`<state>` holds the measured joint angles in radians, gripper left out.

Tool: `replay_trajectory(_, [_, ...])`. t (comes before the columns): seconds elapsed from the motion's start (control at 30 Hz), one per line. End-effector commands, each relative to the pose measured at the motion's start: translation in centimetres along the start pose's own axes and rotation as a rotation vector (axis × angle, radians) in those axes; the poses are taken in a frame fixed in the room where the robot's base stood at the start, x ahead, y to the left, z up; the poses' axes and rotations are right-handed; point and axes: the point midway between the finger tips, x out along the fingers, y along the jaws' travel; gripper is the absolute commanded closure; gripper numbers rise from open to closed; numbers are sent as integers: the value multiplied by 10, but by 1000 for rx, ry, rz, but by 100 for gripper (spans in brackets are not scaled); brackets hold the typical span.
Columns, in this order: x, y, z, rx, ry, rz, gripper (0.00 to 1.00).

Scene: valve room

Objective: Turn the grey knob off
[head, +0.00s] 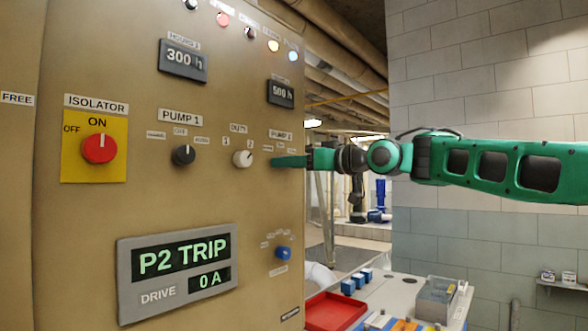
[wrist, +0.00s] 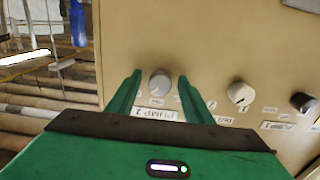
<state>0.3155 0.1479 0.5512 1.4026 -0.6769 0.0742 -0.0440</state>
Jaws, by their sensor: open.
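The grey knob (wrist: 159,84) sits on the beige panel above the upside-down PUMP 2 label (wrist: 142,112) in the wrist view. My gripper (wrist: 160,75) is open, with one green finger on each side of the knob and a gap to both. I cannot tell how deep the fingers reach around it. In the head view my gripper (head: 289,161) is at the panel's right side, just below the PUMP 2 label (head: 280,135), and hides the grey knob. Which way the knob points is not clear.
The panel also carries a white DUTY knob (head: 243,158), a black PUMP 1 knob (head: 183,155), a red isolator (head: 100,148) and a blue knob (head: 283,253). The display (head: 180,270) reads P2 TRIP. A red tray (head: 331,312) lies on the bench below.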

Motion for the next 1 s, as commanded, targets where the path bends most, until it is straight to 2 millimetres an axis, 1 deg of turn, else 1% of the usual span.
replay_trajectory(0.13, [0,0,0,0,0,0,53])
replay_trajectory(0.17, [0,0,0,0,0,0,61])
replay_trajectory(0.2, [0,0,0,0,0,0,70])
replay_trajectory(0.27, [0,0,0,0,0,0,85])
replay_trajectory(0.3, [0,0,0,0,0,0,94])
replay_trajectory(0.37, [0,0,0,0,0,0,95])
replay_trajectory(0.4, [-5,4,0,-1,0,0,95])
replay_trajectory(0.67, [-1,1,0,-42,1,1,95])
replay_trajectory(0.87, [0,0,-1,-153,3,0,95])
replay_trajectory(1.0, [0,0,-2,-267,4,1,95])
